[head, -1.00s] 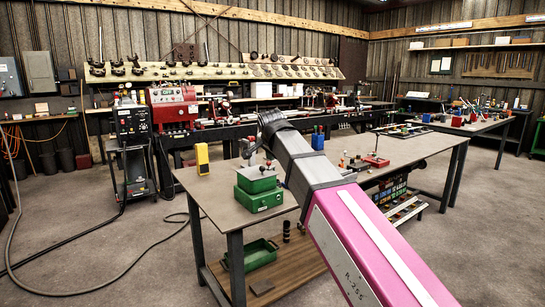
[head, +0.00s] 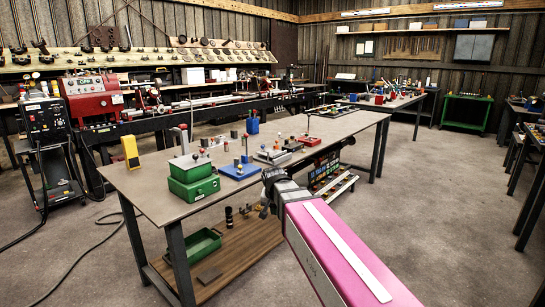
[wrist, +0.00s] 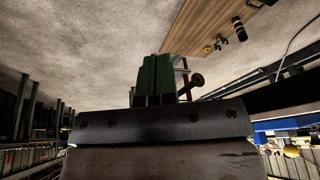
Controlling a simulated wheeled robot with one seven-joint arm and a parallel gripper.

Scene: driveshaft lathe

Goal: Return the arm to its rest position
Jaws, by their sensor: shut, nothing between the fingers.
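My gripper (wrist: 160,80) shows in the wrist view as dark greenish fingers close together, shut and empty. In the head view my pink and grey arm reaches from the bottom right to the front edge of the workbench (head: 160,192). The arm's dark end overlaps the bench front in the picture. The fingertips cannot be made out there, and the gap to the bench cannot be judged. The wrist view shows concrete floor beyond the fingers and the wooden lower shelf (wrist: 205,35) at upper right.
A red machine (head: 93,97) and lathe stand behind. Open floor (head: 440,190) lies to the right.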

